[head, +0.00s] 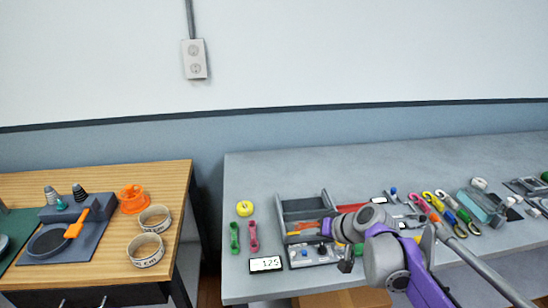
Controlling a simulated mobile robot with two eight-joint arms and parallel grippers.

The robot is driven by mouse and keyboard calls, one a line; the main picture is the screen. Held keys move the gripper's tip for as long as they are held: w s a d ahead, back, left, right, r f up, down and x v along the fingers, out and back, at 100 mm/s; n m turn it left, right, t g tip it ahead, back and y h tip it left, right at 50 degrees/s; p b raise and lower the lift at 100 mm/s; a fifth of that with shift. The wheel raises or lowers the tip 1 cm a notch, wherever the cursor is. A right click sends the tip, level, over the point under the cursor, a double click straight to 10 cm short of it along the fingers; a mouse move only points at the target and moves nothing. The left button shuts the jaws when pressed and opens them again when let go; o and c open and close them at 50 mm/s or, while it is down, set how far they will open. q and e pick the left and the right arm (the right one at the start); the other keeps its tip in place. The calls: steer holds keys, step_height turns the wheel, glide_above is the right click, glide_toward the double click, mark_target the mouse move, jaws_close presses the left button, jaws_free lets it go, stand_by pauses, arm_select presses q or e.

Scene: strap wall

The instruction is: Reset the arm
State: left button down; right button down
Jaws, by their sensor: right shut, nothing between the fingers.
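My right arm, grey and purple, reaches in from the lower right over the grey table (240,180). My right gripper (346,262) is small and dark, at the end of the arm, over the front part of the table. It is shut and empty, just right of a small tray of parts (313,254). The arm hides part of the table behind it. My left gripper is not in view.
A grey sectioned bin (305,208), green and pink clips (253,237), yellow tape (244,208) and a display reading 125 (266,264) lie nearby. Several coloured carabiners (444,199) lie right. A wooden table (165,180) stands left across a gap.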

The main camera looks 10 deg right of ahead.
steer(key=s+d+f+g+h+p, duration=0.1)
steer(key=s+f+h+p, duration=0.1)
steer(key=s, duration=1.1)
steer(key=s+d+f+n+h+p, duration=0.1)
steer(key=s+f+h+p, duration=0.1)
steer(key=s, duration=1.1)
steer(key=shift+d+g+h+p, duration=0.2)
steer(key=shift+g+h+p, duration=0.2)
steer(key=shift+h+p, duration=0.35)
steer(key=shift+w+f, duration=0.1)
